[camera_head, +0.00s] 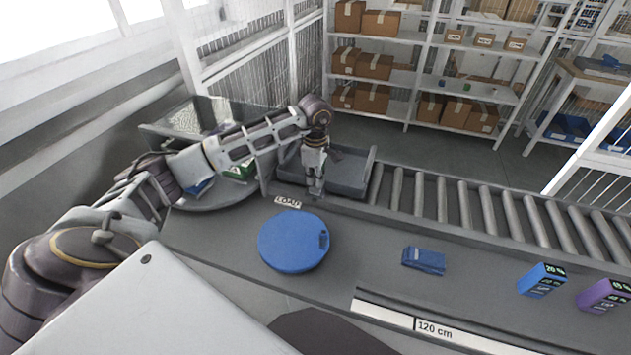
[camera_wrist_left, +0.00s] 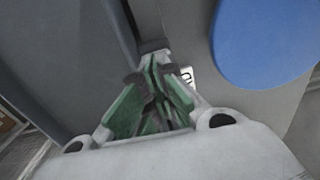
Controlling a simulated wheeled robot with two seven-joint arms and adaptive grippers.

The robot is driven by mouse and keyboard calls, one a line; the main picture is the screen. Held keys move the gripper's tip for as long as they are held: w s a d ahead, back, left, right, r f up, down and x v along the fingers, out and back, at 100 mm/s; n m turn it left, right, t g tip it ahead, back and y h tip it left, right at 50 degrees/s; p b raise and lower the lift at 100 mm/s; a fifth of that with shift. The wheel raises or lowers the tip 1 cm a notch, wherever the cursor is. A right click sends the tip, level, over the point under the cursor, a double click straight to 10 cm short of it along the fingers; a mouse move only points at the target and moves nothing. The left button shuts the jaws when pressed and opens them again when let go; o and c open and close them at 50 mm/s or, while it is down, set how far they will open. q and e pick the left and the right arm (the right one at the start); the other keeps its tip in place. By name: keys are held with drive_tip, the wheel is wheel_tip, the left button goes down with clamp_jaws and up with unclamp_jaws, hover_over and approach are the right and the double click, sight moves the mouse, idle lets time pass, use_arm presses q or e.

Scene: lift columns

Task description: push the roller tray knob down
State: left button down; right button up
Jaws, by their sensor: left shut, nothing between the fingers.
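The grey roller tray (camera_head: 352,165) sits at the left end of the roller lane, behind the counter. My left gripper (camera_head: 315,190) points down at the tray's front edge, just right of the LOAD label (camera_head: 287,202). In the left wrist view its green-padded fingers (camera_wrist_left: 152,68) are shut and empty. A small dark grey block (camera_wrist_left: 153,46) shows right at the fingertips; it may be the knob, but I cannot tell whether they touch it. In the head view the gripper hides that spot. My right gripper is not in view.
A round blue disc (camera_head: 292,241) lies on the counter near the gripper. A blue folded item (camera_head: 424,260), a blue box (camera_head: 541,280) and a purple box (camera_head: 604,296) are farther right. A round table (camera_head: 213,198) stands left. The rollers (camera_head: 464,204) are bare.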

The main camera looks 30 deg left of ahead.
use_arm(q)
wheel_tip(320, 180, up, 9)
drive_tip(key=p, duration=0.4)
drive_tip(key=shift+p, duration=0.35)
idle(0.5)
drive_tip(key=shift+f, duration=0.1)
idle(0.5)
